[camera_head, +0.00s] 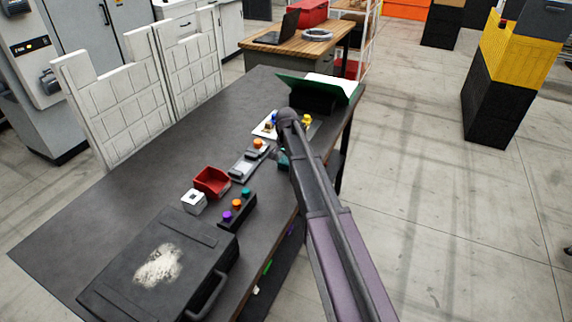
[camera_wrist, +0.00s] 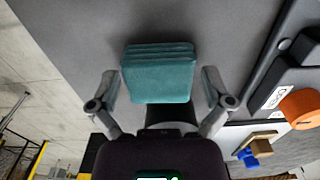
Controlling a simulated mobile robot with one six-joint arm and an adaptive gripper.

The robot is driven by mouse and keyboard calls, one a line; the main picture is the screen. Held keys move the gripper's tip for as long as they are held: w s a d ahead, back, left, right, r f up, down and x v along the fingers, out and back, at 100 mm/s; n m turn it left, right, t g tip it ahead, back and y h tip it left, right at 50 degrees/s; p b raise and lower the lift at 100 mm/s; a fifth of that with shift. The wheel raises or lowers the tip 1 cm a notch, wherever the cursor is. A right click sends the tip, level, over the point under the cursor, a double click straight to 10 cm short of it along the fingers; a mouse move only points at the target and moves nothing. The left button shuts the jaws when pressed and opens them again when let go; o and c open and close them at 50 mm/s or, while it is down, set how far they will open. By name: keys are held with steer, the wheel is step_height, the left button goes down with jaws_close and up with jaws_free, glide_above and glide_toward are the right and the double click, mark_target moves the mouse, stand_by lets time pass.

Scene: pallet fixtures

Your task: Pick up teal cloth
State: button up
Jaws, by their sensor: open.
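The teal cloth (camera_wrist: 160,78) is a folded, layered square on the dark table, seen in the wrist view between the two fingers of my gripper (camera_wrist: 160,92). The fingers stand apart on its left and right sides, with a visible gap at each side. My gripper is open and I see no contact with the cloth. In the head view only a small bit of the teal cloth (camera_head: 283,158) shows beside my arm, which hides the rest and most of the gripper.
The dark table (camera_head: 130,200) holds a red bin (camera_head: 211,182), a white cube (camera_head: 194,201), a black block with coloured knobs (camera_head: 237,211), a grey fixture (camera_head: 248,163) and a black case (camera_head: 205,262).

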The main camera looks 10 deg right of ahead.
mark_target(286, 161)
steer(key=c, duration=0.9)
steer(key=shift+o, duration=0.2)
steer(key=shift+r, duration=0.2)
step_height(286, 161, up, 3)
steer(key=p, duration=0.3)
steer(key=shift+f, duration=0.15)
steer(key=s, duration=0.5)
steer(key=s+r+p, duration=0.1)
steer(key=s, duration=0.4)
steer(key=s+d+r+p, duration=0.1)
steer(key=s, duration=0.5)
steer(key=o, duration=0.6)
steer(key=shift+c, duration=0.2)
steer(key=c, duration=0.5)
steer(key=shift+d, duration=0.1)
